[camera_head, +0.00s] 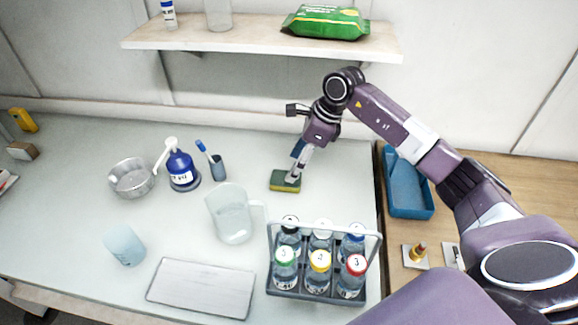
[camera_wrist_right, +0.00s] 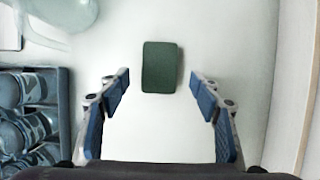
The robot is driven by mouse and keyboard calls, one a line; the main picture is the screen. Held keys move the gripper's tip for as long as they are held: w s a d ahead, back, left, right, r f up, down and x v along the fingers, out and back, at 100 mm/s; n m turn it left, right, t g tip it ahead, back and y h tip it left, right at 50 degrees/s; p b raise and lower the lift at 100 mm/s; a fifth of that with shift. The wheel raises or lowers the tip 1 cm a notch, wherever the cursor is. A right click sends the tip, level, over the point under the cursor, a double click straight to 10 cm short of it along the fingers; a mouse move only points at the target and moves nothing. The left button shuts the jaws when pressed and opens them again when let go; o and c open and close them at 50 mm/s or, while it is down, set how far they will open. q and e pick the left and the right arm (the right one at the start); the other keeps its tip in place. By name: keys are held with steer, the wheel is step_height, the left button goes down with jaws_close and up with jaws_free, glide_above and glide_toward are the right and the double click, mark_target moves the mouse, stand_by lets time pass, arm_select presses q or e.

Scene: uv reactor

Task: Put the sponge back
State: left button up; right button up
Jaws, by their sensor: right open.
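A green and yellow sponge (camera_head: 285,182) lies flat on the pale bench, near the bench's right side. In the right wrist view the sponge (camera_wrist_right: 160,67) shows its dark green top, lying just beyond and between the fingertips. My right gripper (camera_head: 297,172) points down over the sponge in the head view. In the right wrist view the right gripper (camera_wrist_right: 159,88) is open, with its blue-padded fingers apart on either side and nothing between them. In the head view its fingertips overlap the sponge, and I cannot tell the exact height. My left gripper is not in view.
A bottle rack (camera_head: 322,287) with several capped bottles stands in front, with a clear pitcher (camera_head: 231,214) left of it. A blue tray (camera_head: 408,190) sits on the wooden surface to the right. A shelf (camera_head: 262,42) holding a green pack (camera_head: 326,22) overhangs the back.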

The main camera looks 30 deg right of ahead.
steer(key=p+v, duration=0.2)
steer(key=v, duration=0.5)
stand_by(0.4)
